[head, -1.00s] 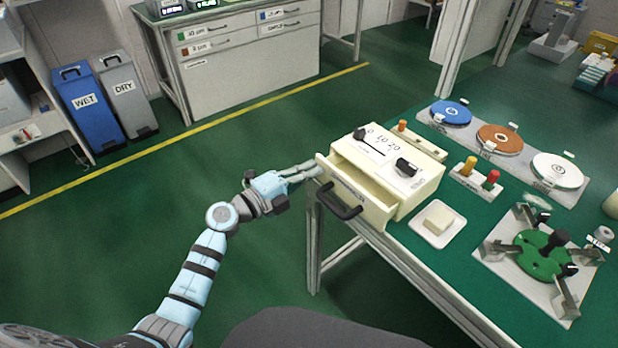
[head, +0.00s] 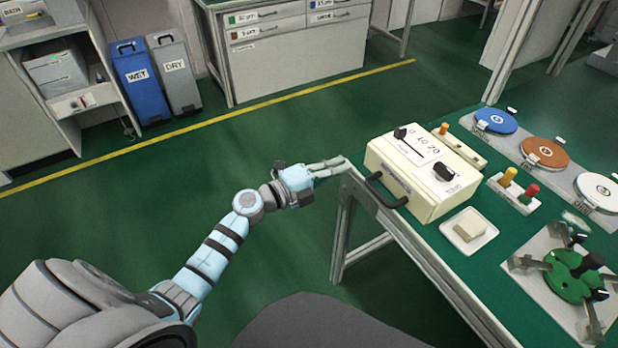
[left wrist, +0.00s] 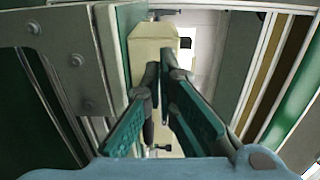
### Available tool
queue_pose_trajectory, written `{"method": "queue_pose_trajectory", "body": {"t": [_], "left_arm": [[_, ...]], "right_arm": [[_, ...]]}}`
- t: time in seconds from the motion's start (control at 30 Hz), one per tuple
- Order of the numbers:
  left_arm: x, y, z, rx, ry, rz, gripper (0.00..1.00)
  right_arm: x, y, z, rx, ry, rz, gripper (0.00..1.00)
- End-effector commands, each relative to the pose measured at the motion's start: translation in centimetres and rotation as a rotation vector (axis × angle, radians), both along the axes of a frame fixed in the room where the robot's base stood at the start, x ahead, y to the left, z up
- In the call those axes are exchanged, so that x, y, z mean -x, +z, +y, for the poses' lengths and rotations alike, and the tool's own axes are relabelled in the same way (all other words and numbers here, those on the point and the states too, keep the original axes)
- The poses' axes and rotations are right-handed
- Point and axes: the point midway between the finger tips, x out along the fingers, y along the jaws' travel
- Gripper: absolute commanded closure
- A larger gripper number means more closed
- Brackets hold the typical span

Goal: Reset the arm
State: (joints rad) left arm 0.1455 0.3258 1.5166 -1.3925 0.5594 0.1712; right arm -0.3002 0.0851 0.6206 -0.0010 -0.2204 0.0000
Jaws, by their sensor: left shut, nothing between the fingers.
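My left gripper (head: 340,163) is at the end of the pale blue arm, just off the near left corner of the green-topped table (head: 455,270). Its fingers are together and empty. In the left wrist view the closed fingers (left wrist: 163,75) point at a cream block-like shape (left wrist: 153,32); I cannot tell for sure that it is the control box. The cream control box (head: 420,175) stands on the table to the right of the gripper, apart from it. Its drawer with the black handle (head: 385,190) is shut. My right gripper does not show.
On the table are a white dish (head: 469,231) with a cream block, yellow and red knobs (head: 518,189), blue (head: 496,120), brown (head: 545,153) and white (head: 598,192) discs, and a green fixture (head: 572,276). Blue (head: 141,82) and grey (head: 176,75) bins stand behind. The floor left is clear.

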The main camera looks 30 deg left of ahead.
Motion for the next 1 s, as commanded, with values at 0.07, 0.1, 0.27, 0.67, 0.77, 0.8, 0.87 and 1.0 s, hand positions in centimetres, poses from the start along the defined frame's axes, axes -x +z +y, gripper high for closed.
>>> {"method": "queue_pose_trajectory", "body": {"t": [0.07,0.1,0.27,0.67,0.77,0.8,0.87,1.0], "left_arm": [[2.2,0.0,1.1,-0.005,-0.007,0.005,1.00],[3.2,-0.1,1.5,-0.004,-0.010,0.006,1.00],[5.8,-0.2,2.9,-0.002,-0.016,0.002,1.00],[5.4,-1.3,6.9,0.095,0.127,0.054,1.00],[5.1,-6.8,12.4,0.275,0.355,0.219,1.00],[6.0,-10.1,14.6,0.360,0.470,0.313,1.00],[8.7,-15.5,17.2,0.483,0.646,0.466,1.00],[19.4,-27.1,18.9,0.698,1.017,0.819,1.00]], "right_arm": [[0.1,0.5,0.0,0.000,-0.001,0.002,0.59],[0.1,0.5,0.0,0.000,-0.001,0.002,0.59],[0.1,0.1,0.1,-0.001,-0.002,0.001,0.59],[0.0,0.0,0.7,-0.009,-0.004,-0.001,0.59],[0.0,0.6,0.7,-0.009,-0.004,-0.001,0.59],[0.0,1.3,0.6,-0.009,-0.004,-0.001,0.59],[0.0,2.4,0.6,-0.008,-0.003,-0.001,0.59],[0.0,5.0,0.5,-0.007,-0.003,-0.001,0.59]]}}
